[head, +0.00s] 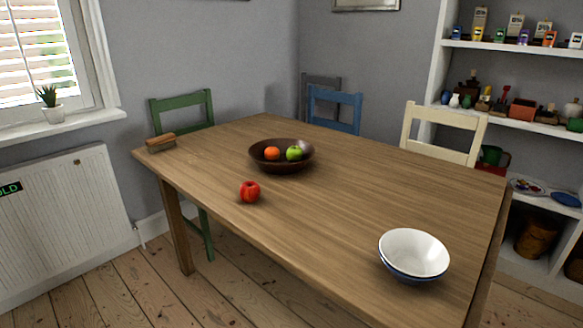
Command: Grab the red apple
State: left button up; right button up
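A red apple (250,191) sits on the wooden table (340,215), close to its near long edge and left of the middle. It stands alone on bare wood and nothing covers it. Neither of my grippers shows in the head view.
A dark bowl (282,166) with an orange fruit (272,153) and a green apple (294,153) stands behind the red apple. A white bowl (414,253) is at the near right. A wooden-handled brush (160,142) lies at the far left corner. Chairs stand behind the table.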

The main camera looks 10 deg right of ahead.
aim_at(250, 191)
jog(key=i+j+z, duration=0.1)
jog(key=i+j, duration=0.35)
jog(key=j, duration=0.25)
jog(key=i+j+z, duration=0.15)
jog(key=j, duration=0.2)
jog(key=i, duration=0.05)
